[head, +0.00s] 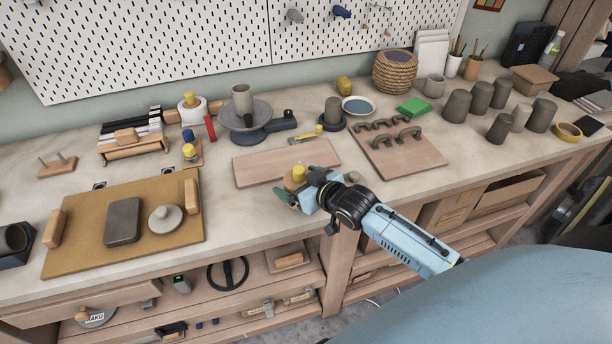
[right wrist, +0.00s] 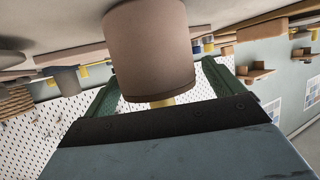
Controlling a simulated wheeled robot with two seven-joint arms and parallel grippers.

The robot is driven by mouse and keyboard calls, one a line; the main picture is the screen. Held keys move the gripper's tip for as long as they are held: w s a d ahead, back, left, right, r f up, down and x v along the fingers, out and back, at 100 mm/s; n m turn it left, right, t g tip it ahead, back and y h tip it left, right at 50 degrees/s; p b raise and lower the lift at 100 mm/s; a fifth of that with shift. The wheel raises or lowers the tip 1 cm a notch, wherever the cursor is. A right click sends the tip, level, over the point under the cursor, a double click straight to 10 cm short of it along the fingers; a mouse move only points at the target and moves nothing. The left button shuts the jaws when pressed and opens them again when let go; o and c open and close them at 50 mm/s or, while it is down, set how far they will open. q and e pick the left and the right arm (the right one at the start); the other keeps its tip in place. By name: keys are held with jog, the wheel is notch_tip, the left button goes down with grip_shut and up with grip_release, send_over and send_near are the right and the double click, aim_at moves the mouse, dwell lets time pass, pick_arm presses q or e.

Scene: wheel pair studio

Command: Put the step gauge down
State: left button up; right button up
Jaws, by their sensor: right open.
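I take the step gauge (head: 298,175) to be the short tan cylinder with a yellow knob at the front of the bench, just before the flat wooden board. My right gripper (head: 300,187) is around it, its green fingers partly hiding its lower part. In the right wrist view the cylinder (right wrist: 150,45) stands between the fingers, its yellow knob (right wrist: 162,102) toward the palm. That view looks upside down, with the bench top above. The right gripper (right wrist: 160,82) is open, with a gap visible beside the cylinder. My left gripper is not in view.
The wooden board (head: 265,164) lies just behind. A tan mat (head: 75,220) with a grey slab and lidded disc lies left. A board with dark handles (head: 420,168) lies right. Bare bench shows between the mat and my gripper. The bench's front edge is close.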

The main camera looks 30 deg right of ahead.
jog(key=r+p+v, duration=0.1)
jog(key=v, duration=1.1)
jog(key=shift+r, duration=0.15)
jog(key=shift+w, duration=0.1)
